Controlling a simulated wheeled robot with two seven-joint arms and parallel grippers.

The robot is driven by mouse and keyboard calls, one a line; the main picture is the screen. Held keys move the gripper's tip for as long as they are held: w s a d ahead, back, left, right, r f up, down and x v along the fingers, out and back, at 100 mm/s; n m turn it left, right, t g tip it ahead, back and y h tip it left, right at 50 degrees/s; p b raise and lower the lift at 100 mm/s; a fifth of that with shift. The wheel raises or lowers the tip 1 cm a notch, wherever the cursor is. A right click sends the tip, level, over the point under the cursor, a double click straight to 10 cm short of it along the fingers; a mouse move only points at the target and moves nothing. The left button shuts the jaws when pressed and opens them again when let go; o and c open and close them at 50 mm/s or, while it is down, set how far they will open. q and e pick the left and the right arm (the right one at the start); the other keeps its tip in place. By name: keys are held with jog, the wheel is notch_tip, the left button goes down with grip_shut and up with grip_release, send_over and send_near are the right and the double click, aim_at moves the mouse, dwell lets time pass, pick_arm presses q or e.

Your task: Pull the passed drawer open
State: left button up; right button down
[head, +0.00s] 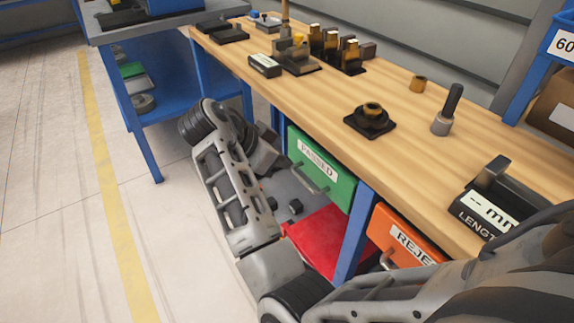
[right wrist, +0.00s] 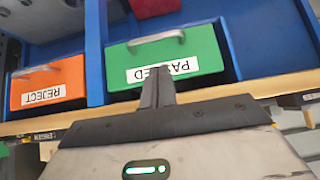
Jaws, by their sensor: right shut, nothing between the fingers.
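The green passed drawer (head: 338,178) sits under the wooden bench and looks closed. Its bar handle (head: 310,180) is below the white label. The right wrist view shows the drawer front (right wrist: 205,52) upside down, with the handle (right wrist: 157,38) above the label. My right gripper (head: 272,140) is in front of the drawer, to its left in the head view. Its fingers (right wrist: 157,75) are shut and empty. They overlap the label in the right wrist view and do not grip the handle. The exact gap to the drawer is unclear. My left gripper is not in view.
The orange reject drawer (head: 405,238) is beside it, past a blue post (head: 354,232). A red bin (head: 325,240) is lower down. The bench top (head: 290,92) holds several dark fixtures and brass parts. Open floor (head: 50,200) lies at the left.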

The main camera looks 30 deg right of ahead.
send_near(313, 177)
jog(key=x, duration=0.4)
jog(key=shift+s+d, duration=0.15)
jog(key=shift+d, duration=0.05)
jog(key=shift+d+f, duration=0.4)
jog(key=shift+f, duration=0.05)
